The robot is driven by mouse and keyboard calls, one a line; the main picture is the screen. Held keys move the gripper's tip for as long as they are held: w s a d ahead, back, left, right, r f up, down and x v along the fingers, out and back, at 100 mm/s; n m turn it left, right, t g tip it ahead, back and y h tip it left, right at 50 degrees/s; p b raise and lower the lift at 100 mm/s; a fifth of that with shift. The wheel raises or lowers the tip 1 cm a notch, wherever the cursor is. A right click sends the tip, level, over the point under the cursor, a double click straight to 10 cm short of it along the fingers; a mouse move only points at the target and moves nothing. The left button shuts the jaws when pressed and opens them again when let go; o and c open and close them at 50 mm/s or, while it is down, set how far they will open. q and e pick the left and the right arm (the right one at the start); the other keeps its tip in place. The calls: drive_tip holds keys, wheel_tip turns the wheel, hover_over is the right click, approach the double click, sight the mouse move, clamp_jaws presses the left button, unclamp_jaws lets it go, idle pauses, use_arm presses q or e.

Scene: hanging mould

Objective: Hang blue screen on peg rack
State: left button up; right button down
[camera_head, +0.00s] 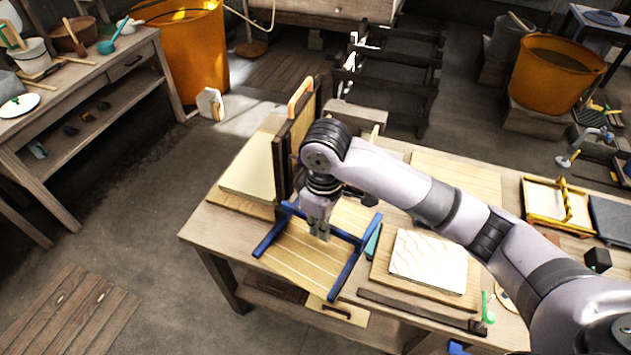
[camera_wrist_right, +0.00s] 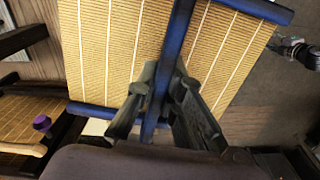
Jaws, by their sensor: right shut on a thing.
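The blue screen (camera_head: 310,250) is a slatted bamboo panel with blue bars. It is above the near left part of the workbench, and its slats and blue bars also show in the right wrist view (camera_wrist_right: 110,45). My right gripper (camera_head: 320,232) points down and is shut on a blue bar of the screen; its fingers (camera_wrist_right: 165,105) straddle that bar. A dark upright wooden frame (camera_head: 282,165), seemingly the peg rack, stands just behind and left of the gripper, with an orange bar at its top. Its pegs are not clear in the head view. My left gripper is not seen.
A board with a white rippled sheet (camera_head: 428,258) lies right of the screen. A dark strip (camera_head: 415,308) runs along the bench front. A pale stack (camera_head: 250,170) is left of the frame. In the wrist view a purple knob (camera_wrist_right: 42,123) shows on dark wood. Floor at left is open.

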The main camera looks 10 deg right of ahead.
drive_tip(key=shift+n, duration=0.9)
drive_tip(key=r, duration=0.1)
drive_tip(key=w+a+r, duration=0.1)
drive_tip(key=r, duration=0.1)
drive_tip(key=r+p, duration=0.1)
drive_tip(key=shift+w+a+r, duration=0.2)
drive_tip(key=shift+a, duration=0.2)
drive_tip(key=shift+w+a+r, duration=0.1)
drive_tip(key=shift+r, duration=0.1)
drive_tip(key=shift+w, duration=0.1)
drive_tip(key=shift+w+d, duration=0.8)
drive_tip(key=shift+w, duration=0.35)
drive_tip(key=shift+w+d, duration=0.8)
drive_tip(key=shift+w, duration=0.4)
drive_tip(key=shift+w+d, duration=0.8)
drive_tip(key=shift+w, duration=0.35)
drive_tip(key=shift+w+d+f+b, duration=0.15)
drive_tip(key=shift+w+d+b, duration=0.6)
drive_tip(key=shift+w, duration=0.35)
use_arm(q)
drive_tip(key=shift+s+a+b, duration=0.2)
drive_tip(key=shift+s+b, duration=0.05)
drive_tip(key=shift+b, duration=0.1)
use_arm(e)
drive_tip(key=w+d, duration=0.4)
drive_tip(key=w, duration=0.3)
drive_tip(key=shift+d, duration=0.4)
drive_tip(key=shift+w, duration=0.1)
